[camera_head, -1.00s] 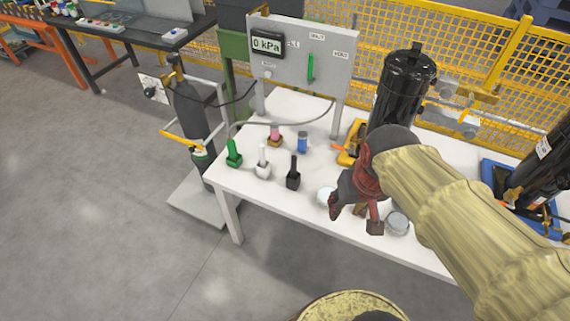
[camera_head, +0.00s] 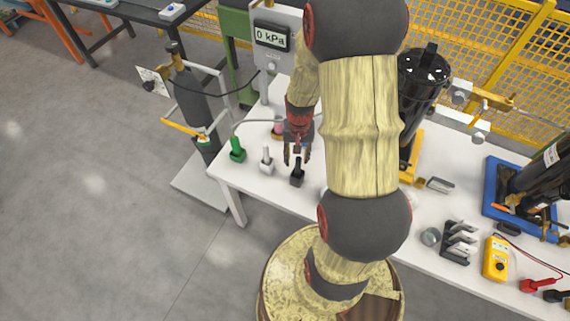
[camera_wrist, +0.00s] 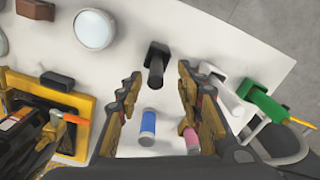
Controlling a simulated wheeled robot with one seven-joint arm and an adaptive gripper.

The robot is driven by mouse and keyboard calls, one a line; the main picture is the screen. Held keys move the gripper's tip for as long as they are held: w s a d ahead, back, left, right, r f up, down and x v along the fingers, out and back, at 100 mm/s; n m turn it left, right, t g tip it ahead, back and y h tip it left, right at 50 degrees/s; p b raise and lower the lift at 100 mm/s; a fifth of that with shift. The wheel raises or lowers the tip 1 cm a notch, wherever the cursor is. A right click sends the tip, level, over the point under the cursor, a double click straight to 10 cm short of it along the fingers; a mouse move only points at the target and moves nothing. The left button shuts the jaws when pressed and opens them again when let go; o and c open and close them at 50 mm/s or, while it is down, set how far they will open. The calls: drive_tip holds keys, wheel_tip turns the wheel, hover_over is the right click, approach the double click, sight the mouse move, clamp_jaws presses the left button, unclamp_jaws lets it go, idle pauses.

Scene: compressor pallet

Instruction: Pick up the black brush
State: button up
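The black brush (camera_head: 297,174) stands on the white table (camera_head: 228,176) near its front edge. In the wrist view, the black brush (camera_wrist: 156,64) has its handle pointing toward the camera, in line with the gap between my fingers. My gripper (camera_head: 297,158) is open, just above and behind the brush handle in the head view. In the wrist view, my gripper (camera_wrist: 157,82) has one finger on each side of that gap, with nothing between them that I can see held. Whether a finger touches the brush cannot be told.
A black cylinder (camera_head: 420,80) stands right. A yellow meter (camera_head: 496,259) lies at the far right.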

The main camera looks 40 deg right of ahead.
sight(298, 168)
drive_tip(key=shift+s+f, duration=0.15)
drive_tip(key=shift+f, duration=0.2)
drive_tip(key=shift+d+f+b, duration=0.1)
drive_tip(key=shift+f+b, duration=0.2)
drive_tip(key=shift+f, duration=0.65)
drive_tip(key=shift+d+f+b, duration=0.2)
drive_tip(key=shift+f+b, duration=0.6)
drive_tip(key=shift+f, duration=1.8)
drive_tip(key=c, duration=0.3)
clamp_jaws()
